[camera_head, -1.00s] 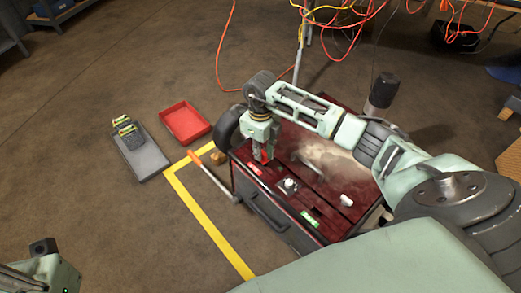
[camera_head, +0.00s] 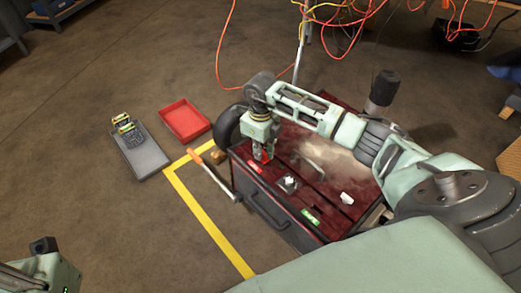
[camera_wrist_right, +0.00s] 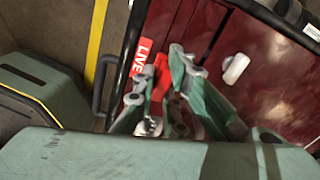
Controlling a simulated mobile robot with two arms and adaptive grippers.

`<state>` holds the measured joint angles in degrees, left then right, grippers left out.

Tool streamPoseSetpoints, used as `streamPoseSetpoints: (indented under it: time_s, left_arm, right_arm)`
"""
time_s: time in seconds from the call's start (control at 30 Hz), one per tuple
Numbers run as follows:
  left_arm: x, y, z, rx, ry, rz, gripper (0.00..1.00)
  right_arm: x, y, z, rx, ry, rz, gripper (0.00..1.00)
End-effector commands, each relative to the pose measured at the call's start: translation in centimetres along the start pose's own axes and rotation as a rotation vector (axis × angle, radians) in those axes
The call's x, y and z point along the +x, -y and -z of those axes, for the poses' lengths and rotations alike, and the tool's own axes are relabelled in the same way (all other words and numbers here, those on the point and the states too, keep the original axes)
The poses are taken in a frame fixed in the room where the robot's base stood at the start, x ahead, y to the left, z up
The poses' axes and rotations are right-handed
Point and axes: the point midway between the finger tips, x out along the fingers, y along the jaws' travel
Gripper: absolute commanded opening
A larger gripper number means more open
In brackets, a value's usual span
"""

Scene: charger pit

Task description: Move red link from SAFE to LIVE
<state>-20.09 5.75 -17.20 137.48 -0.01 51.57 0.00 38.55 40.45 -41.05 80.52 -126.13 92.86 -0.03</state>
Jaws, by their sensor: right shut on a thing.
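My right gripper (camera_head: 263,153) points down over the far left part of the dark red cart top (camera_head: 325,190). It is shut on the red link (camera_wrist_right: 160,74), which shows between its fingers in the right wrist view. The red LIVE label (camera_wrist_right: 143,58) lies just beside the link; it also shows in the head view (camera_head: 254,167). A green label (camera_head: 310,217), too small to read, is at the near edge of the cart. Whether the link touches the cart top is hidden by the fingers. Only part of my left arm shows at the lower left.
A small silvery fitting (camera_head: 289,184) sits between the two labels. A white piece (camera_head: 346,198) lies to its right. A red tray (camera_head: 184,121) and a grey tray with a meter (camera_head: 148,158) are on the floor at left, beyond a yellow line (camera_head: 208,219).

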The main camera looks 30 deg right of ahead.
Motion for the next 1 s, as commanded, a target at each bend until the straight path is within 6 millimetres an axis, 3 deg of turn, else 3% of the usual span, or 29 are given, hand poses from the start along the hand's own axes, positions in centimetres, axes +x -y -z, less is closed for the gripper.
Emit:
streamPoseSetpoints:
  time_s: [0.87, 0.9, 1.0]
  left_arm:
    - [-1.1, 0.0, -0.2, 0.000, -0.001, 0.000, 0.00]
    - [-1.0, 0.0, -0.2, 0.000, -0.001, 0.000, 0.00]
    - [-1.0, 0.0, -0.2, 0.000, -0.001, 0.000, 0.00]
  right_arm:
    - [1.8, 0.1, 0.0, 0.001, 0.000, 0.000, 0.00]
    - [1.8, 0.1, 0.0, 0.001, 0.000, 0.000, 0.12]
    - [1.8, 0.1, 0.0, 0.001, 0.000, 0.000, 0.21]
